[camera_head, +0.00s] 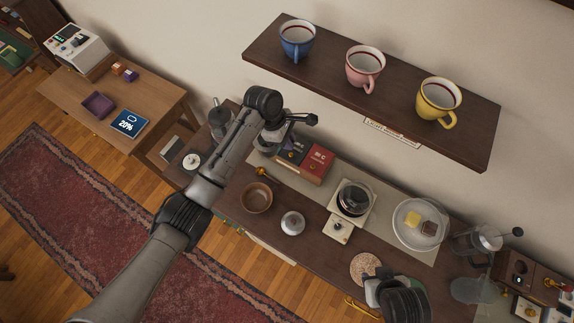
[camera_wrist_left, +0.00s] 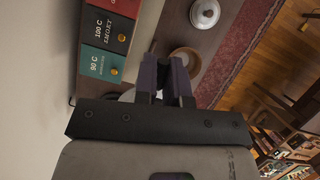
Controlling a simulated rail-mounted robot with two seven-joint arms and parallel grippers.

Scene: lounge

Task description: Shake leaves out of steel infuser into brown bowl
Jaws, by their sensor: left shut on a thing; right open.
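The brown bowl (camera_head: 257,197) sits upright on the dark counter, and its interior looks empty. In the left wrist view the bowl (camera_wrist_left: 187,60) shows just beyond the fingertips, partly covered by them. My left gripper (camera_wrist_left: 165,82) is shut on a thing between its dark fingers. That thing is almost hidden; it appears to be the steel infuser, but I cannot make out its shape or any leaves. In the head view this gripper (camera_head: 272,138) is behind the bowl, mostly covered by its own wrist. My right gripper (camera_head: 376,285) is open at the bottom edge, its fingers hardly visible.
Labelled tea boxes (camera_head: 318,160) stand behind the bowl. A lidded pale pot (camera_head: 292,222) is right of it, then a scale with a dark pot (camera_head: 353,198) and a plate (camera_head: 418,222). A glass press (camera_head: 480,240) stands far right. A mug shelf (camera_head: 320,75) overhangs the back.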

